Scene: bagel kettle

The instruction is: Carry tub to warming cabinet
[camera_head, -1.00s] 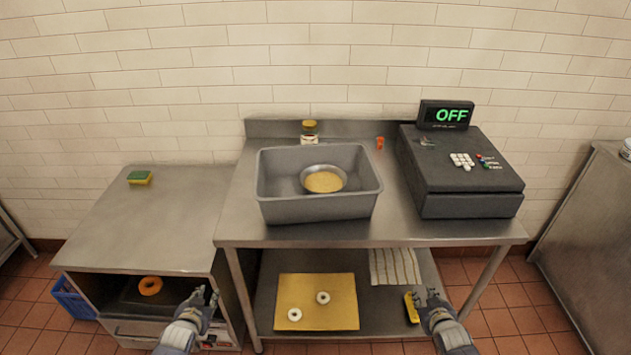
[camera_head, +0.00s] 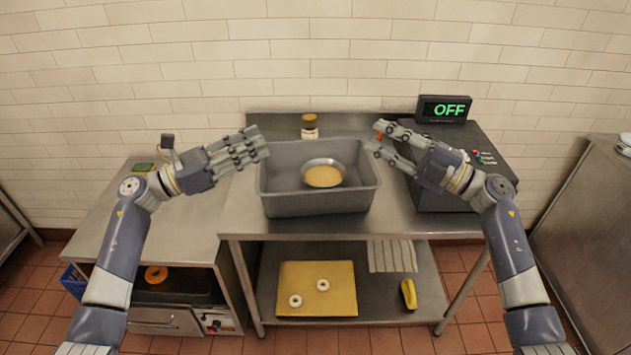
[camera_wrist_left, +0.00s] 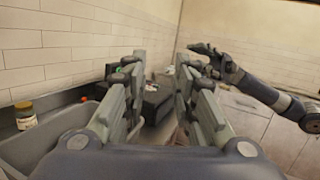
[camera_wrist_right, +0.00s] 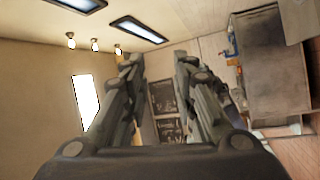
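The grey tub (camera_head: 318,202) stands upright on the steel table (camera_head: 405,215). A metal bowl with yellow contents (camera_head: 323,175) sits inside it. My left gripper (camera_head: 262,143) is open with its fingers near the tub's upper left rim; whether they touch is unclear. The tub's grey wall also shows at the left of the left wrist view (camera_wrist_left: 55,145). My right gripper (camera_head: 372,137) is open and empty, above and beside the tub's right rim. A low steel cabinet (camera_head: 165,320) with an open bay and a control panel stands at left; it may be the warming cabinet.
A jar (camera_head: 309,127) stands behind the tub. A black register (camera_head: 490,165) stands right of it, partly behind my right arm. A sponge (camera_head: 144,167) lies on the cabinet top, which is otherwise mostly clear. A tray (camera_head: 335,300) with white rings lies on the lower shelf.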

